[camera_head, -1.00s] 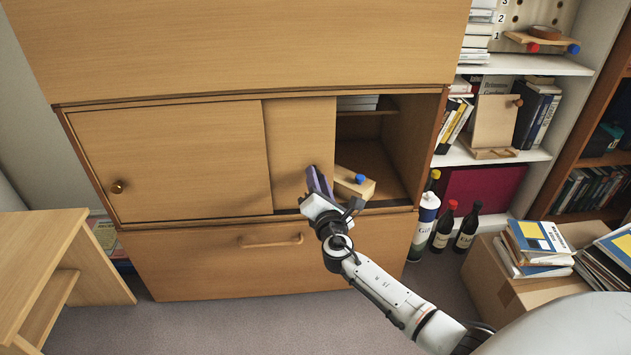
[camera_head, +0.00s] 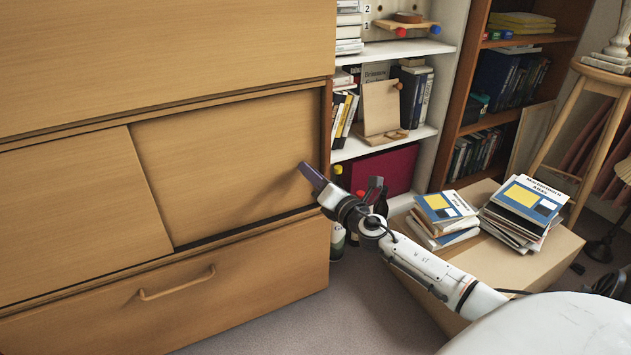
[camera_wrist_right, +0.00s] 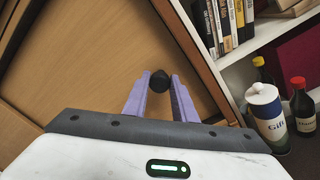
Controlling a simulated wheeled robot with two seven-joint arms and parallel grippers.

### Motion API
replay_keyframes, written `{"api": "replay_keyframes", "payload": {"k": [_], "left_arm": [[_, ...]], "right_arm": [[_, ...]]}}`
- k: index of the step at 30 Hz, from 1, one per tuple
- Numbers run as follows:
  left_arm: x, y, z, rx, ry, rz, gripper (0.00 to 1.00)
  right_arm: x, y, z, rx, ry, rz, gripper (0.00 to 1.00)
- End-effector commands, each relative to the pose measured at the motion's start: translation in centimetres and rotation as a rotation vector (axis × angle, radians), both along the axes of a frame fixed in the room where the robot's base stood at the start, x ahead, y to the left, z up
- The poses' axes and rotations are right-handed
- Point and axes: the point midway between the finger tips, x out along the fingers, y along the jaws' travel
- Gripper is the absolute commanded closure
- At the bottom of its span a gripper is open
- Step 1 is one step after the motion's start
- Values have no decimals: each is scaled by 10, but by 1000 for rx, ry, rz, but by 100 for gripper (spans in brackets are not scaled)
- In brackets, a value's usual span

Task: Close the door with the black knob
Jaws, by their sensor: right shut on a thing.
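The sliding wooden door (camera_head: 222,160) spans the right part of the cabinet opening in the head view, its right edge at the cabinet's right side post. Its black knob (camera_wrist_right: 159,80) shows in the right wrist view between the purple fingers of my right gripper (camera_wrist_right: 160,88). The gripper is shut on the knob. In the head view my right gripper (camera_head: 313,177) is at the door's right edge, and the knob is hidden behind it. The other sliding door (camera_head: 72,210) stands to the left. My left gripper is not in view.
Below the doors is a drawer with a wooden handle (camera_head: 178,284). White shelves (camera_head: 405,48) with books stand right of the cabinet. Bottles stand on the floor beside it, including a white one marked Gift (camera_wrist_right: 267,115). A cardboard box (camera_head: 500,270) with books is at right.

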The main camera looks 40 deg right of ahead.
Motion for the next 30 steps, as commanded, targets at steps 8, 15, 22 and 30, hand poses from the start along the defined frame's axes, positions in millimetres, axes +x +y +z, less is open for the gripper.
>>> {"api": "replay_keyframes", "payload": {"k": [8, 15, 22, 30], "left_arm": [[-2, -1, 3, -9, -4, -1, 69], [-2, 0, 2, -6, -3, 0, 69], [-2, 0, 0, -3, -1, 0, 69], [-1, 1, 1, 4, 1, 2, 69]], "right_arm": [[2, -2, 0, 1, 2, 4, 100], [1, -4, 0, 0, 1, 0, 62], [1, -2, 0, 0, 1, 4, 57], [-12, 1, -1, 0, 3, 6, 57]]}}
